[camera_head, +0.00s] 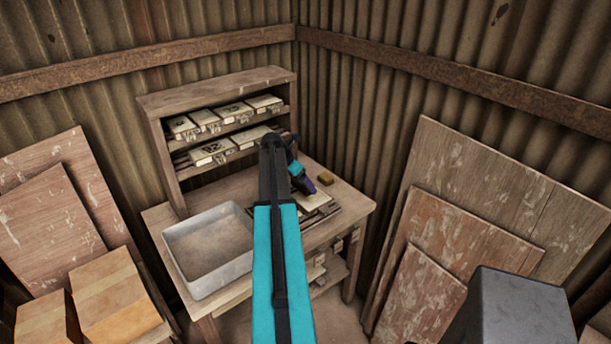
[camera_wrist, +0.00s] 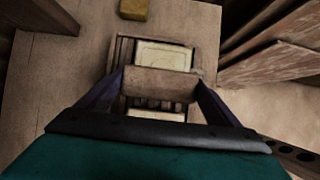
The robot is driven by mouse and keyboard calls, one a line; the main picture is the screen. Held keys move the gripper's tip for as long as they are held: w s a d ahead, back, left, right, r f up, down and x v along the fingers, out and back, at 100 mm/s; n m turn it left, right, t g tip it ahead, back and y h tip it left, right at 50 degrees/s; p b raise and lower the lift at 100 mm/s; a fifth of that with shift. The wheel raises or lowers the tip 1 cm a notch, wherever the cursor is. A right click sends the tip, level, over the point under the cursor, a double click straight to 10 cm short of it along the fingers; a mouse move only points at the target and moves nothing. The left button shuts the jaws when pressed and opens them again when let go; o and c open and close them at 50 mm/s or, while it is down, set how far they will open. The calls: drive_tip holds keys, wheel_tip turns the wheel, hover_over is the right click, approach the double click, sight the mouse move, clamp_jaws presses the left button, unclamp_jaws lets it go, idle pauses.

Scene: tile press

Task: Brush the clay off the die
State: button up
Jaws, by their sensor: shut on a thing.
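My gripper (camera_wrist: 160,84) is shut on a brown wooden block-like piece, likely the brush (camera_wrist: 172,86), held crosswise between the two dark fingers. Its underside and any bristles cannot be made out. Just beyond it in the wrist view lies a cream block with a faint outlined pattern, likely the die (camera_wrist: 164,54), in a dark slatted frame. The held piece hides its near part; whether they touch cannot be told. In the head view my gripper (camera_head: 303,181) is over the bench's right part, with the cream die (camera_head: 318,199) partly hidden below. Clay on it cannot be made out.
A small yellow-brown block (camera_head: 326,178) sits on the wooden bench (camera_head: 352,198) behind the frame. A grey tray (camera_head: 205,222) stands at left. A shelf (camera_head: 213,92) of several cream marked blocks is behind. Boards (camera_head: 470,215) lean at right, cardboard boxes (camera_head: 112,295) at left.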

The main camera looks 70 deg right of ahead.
drive_tip(key=shift+r+p, duration=0.45)
drive_tip(key=shift+r, duration=0.6)
